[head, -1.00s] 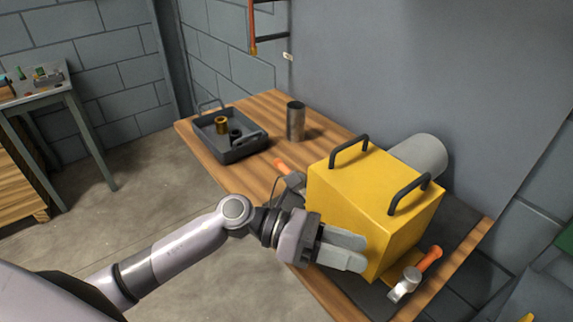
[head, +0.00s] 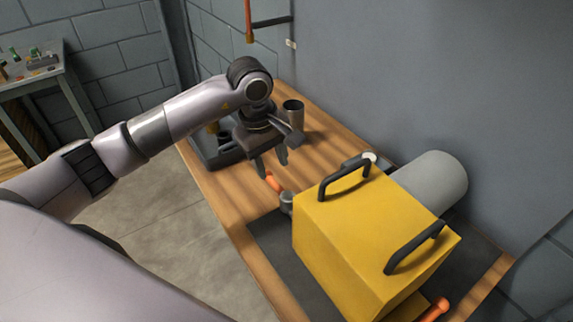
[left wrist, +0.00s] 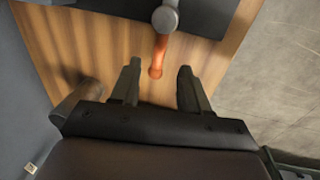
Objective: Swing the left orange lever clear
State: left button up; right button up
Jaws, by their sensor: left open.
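The left orange lever (head: 273,182) sticks out from a grey pivot (head: 286,200) on the left side of the yellow casing (head: 365,235). In the left wrist view the lever (left wrist: 158,58) lies beyond and between my fingertips. My left gripper (head: 268,166) is open and empty, pointing down over the table near the lever's free end. It also shows in the left wrist view (left wrist: 158,78). I cannot tell whether a finger touches the lever. Another orange lever (head: 436,309) shows at the casing's lower right, partly cut off. My right gripper is not in view.
A grey metal cup (head: 293,117) stands behind my left gripper, near the wall. A dark tray (head: 205,150) is partly hidden by my left arm. Two black handles (head: 345,178) rise from the casing's top. A grey cylinder (head: 436,180) lies behind the casing.

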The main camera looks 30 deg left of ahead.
aim_at(277, 185)
pick_arm(q)
jog(key=f, duration=0.4)
jog(key=f+b, duration=0.1)
jog(key=f, duration=0.1)
jog(key=shift+w+d+f, duration=0.1)
jog(key=shift+w+d, duration=0.1)
jog(key=shift+w, duration=0.15)
jog(key=shift+w+f, duration=0.1)
jog(key=shift+f, duration=0.25)
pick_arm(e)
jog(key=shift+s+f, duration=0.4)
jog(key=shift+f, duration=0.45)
pick_arm(q)
grip_shut()
